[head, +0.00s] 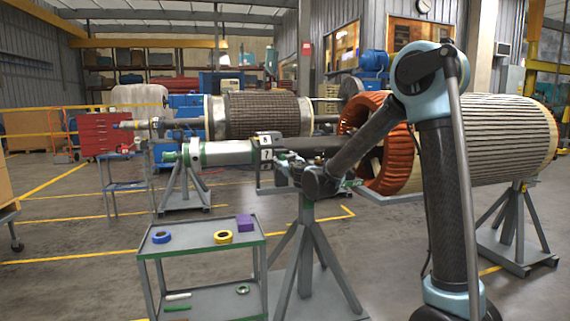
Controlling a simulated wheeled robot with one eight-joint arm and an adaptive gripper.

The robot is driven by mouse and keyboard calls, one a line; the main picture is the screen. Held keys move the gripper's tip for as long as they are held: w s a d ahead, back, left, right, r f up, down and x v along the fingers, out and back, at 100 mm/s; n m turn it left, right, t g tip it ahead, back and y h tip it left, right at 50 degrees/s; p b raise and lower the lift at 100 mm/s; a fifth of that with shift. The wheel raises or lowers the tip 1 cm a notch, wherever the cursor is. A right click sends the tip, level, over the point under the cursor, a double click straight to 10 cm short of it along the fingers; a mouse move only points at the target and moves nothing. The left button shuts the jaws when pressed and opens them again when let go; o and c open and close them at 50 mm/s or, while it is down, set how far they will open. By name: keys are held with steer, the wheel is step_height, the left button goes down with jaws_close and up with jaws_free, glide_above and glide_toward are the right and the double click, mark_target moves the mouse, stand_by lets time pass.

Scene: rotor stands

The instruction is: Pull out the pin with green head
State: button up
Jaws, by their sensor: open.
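A small green piece (170,157) shows at the left end of a grey shaft (226,152) carried on a stand. It is too small for me to tell if it is the pin's head. My gripper (287,172) is at the end of my arm, just below the dark part of the shaft and near the top of the middle stand (307,240). It is small in the head view and seems to hold nothing. Some green shows close beside it, but I cannot tell whether that is a pin or part of the stand.
A cart (150,247) at the front left bears a blue tape roll (161,237), a yellow tape roll (223,238) and a purple block (244,222). An orange-ended stator (375,140) stands right of my gripper. The floor left of the cart is open.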

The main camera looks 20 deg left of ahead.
jaws_close()
steer(key=v, duration=0.3)
steer(key=shift+s+d, duration=0.15)
steer(key=shift+s, duration=0.05)
stand_by(0.3)
jaws_free()
steer(key=v, duration=1.2)
